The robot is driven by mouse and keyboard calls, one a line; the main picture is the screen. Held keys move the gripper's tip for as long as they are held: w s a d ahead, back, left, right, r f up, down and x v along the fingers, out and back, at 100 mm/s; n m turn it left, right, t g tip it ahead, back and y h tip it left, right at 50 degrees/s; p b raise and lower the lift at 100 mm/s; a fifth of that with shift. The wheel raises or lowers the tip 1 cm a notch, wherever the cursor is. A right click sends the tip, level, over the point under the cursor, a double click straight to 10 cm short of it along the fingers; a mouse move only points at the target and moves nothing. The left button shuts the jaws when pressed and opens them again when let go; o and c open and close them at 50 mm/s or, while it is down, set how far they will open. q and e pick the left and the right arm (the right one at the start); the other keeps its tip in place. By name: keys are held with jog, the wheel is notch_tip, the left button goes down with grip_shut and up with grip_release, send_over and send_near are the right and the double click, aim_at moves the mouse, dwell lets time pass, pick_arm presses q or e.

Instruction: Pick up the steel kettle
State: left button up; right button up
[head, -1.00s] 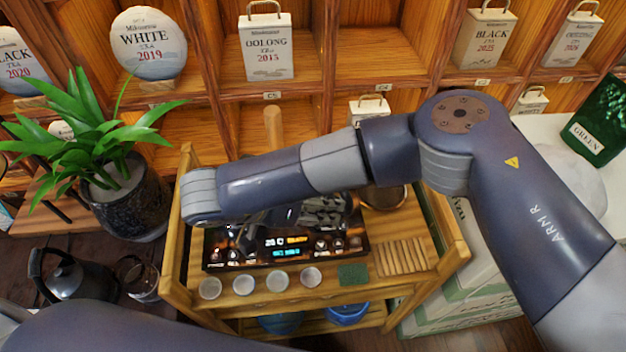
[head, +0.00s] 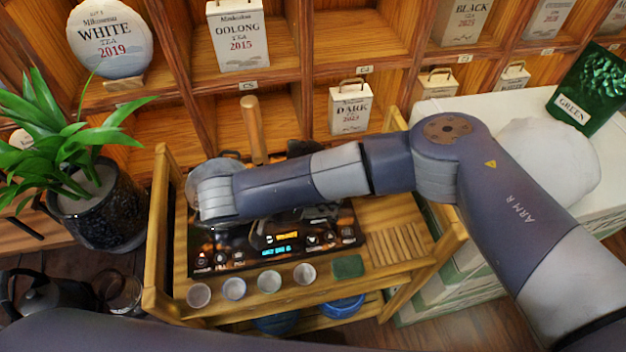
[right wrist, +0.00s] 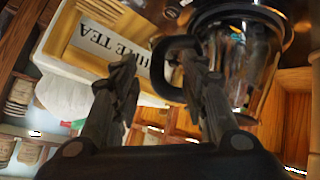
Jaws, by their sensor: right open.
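In the right wrist view a shiny, mirror-like vessel, which I take to be the steel kettle (right wrist: 238,62), stands at the upper right with its black looped handle (right wrist: 166,70) toward the middle. My right gripper (right wrist: 160,72) is open. The handle shows between its fingertips, close to the right-hand finger, which partly covers it; I cannot tell if they touch. My left gripper is out of view.
A black panel with lit displays (head: 275,247) lies on the cart, with several small cups in front and a green pad (head: 348,266). A dark kettle (head: 48,296) stands at lower left, near a potted plant (head: 98,210). Shelves with tea tins stand behind.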

jog(key=x, duration=0.5)
jog(key=shift+p, duration=0.3)
jog(key=shift+r, duration=0.1)
grip_shut()
jog(key=shift+w+r, duration=0.1)
